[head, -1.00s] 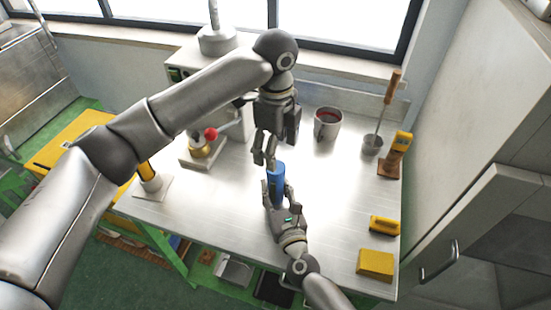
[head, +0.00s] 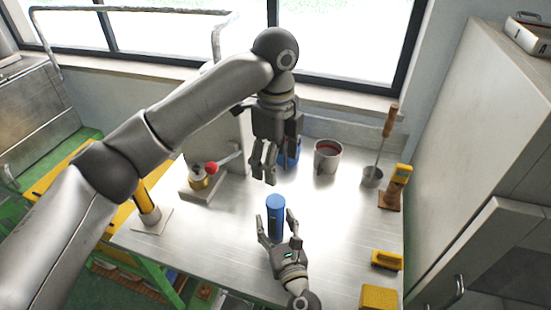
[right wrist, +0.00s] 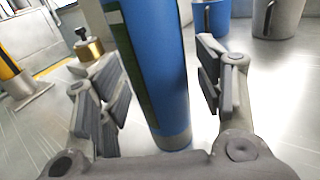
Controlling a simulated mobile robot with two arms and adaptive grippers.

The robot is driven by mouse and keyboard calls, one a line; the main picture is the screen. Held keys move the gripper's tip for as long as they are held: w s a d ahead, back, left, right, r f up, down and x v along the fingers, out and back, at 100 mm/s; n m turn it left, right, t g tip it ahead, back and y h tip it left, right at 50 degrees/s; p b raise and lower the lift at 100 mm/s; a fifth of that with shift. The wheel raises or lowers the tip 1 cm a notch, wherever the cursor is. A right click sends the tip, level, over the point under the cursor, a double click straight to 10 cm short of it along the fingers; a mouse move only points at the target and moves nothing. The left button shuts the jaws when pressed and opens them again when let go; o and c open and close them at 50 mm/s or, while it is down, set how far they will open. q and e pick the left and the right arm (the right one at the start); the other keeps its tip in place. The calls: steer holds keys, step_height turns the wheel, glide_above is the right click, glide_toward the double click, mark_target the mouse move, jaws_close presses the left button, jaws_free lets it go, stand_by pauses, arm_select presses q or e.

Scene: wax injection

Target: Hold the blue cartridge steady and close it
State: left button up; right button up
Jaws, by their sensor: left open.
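The blue cartridge (head: 275,218) stands upright on the metal table; it also shows large in the right wrist view (right wrist: 155,70). Its top looks blue in the head view, but I cannot tell whether a cap is seated. My right gripper (head: 278,232) is open around the cartridge's lower part. The right wrist view shows its fingers (right wrist: 163,95) on either side, with a gap at each side. My left gripper (head: 264,172) is open and empty, pointing down, above and behind the cartridge and apart from it.
A blue mug (head: 291,154) is partly hidden behind my left gripper. A grey pot with red contents (head: 326,157) stands at the back. A ladle cup (head: 372,177), a yellow-topped tool (head: 398,176) and yellow blocks (head: 386,260) line the right. A red-knobbed device (head: 202,178) is left.

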steer(key=v, duration=1.2)
steer(key=shift+s, duration=0.1)
stand_by(0.4)
